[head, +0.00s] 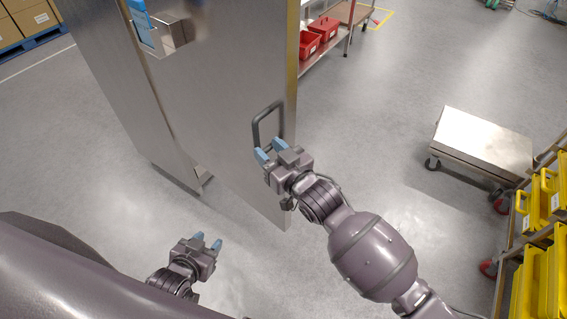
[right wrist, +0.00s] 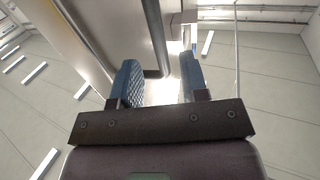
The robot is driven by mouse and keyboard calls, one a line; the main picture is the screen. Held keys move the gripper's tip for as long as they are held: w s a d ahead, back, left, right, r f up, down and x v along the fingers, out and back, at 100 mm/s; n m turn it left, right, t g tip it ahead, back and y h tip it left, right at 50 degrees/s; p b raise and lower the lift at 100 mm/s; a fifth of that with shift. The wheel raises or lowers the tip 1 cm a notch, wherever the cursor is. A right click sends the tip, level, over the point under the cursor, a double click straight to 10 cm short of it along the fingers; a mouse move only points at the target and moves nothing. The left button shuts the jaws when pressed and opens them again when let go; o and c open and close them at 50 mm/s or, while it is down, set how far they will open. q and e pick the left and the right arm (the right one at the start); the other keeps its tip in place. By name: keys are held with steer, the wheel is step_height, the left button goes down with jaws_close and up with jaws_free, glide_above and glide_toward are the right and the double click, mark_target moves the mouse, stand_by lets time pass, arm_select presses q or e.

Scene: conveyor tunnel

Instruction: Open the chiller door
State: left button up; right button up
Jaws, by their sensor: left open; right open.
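The chiller door (head: 225,110) is a tall brushed-steel panel in the head view, with a dark looped handle (head: 256,124) near its right edge. I cannot tell whether it stands ajar. My right gripper (head: 271,150) is open at the lower end of the handle, with blue fingertips towards the door. In the right wrist view, a dark handle bar (right wrist: 158,40) runs between the open fingers (right wrist: 160,85); contact is not clear. My left gripper (head: 207,241) is open and empty, low at the left, away from the door.
A steel-topped cart (head: 484,140) stands at the right, beside a rack of yellow bins (head: 530,208). Red bins (head: 322,29) sit on a shelf behind the door's right edge. Boxes on a blue pallet (head: 32,42) are at top left. The floor (head: 390,110) between door and cart is clear.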

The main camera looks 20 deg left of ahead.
steer(key=shift+v, duration=2.75)
steer(key=w+d+r+m+t+h, duration=0.1)
steer(key=w+d+t+h, duration=0.2)
steer(key=w+d, duration=0.35)
steer(key=s+d+f+m+t+h, duration=0.1)
steer(key=s+d+f+m+h, duration=0.15)
steer(key=d, duration=0.55)
steer(key=s+d+f+m+t+h, duration=0.1)
steer(key=d+f+m+h, duration=0.2)
steer(key=d, duration=0.4)
steer(key=s+d+f+m+g+h, duration=0.3)
steer(key=s+d+f+h, duration=0.3)
steer(key=s+d+f, duration=0.8)
steer(key=s+d, duration=0.3)
steer(key=d, duration=0.1)
steer(key=shift+s+d+f+g+b, duration=0.15)
steer(key=shift+d+f+g+b, duration=0.1)
steer(key=shift+g+b, duration=0.15)
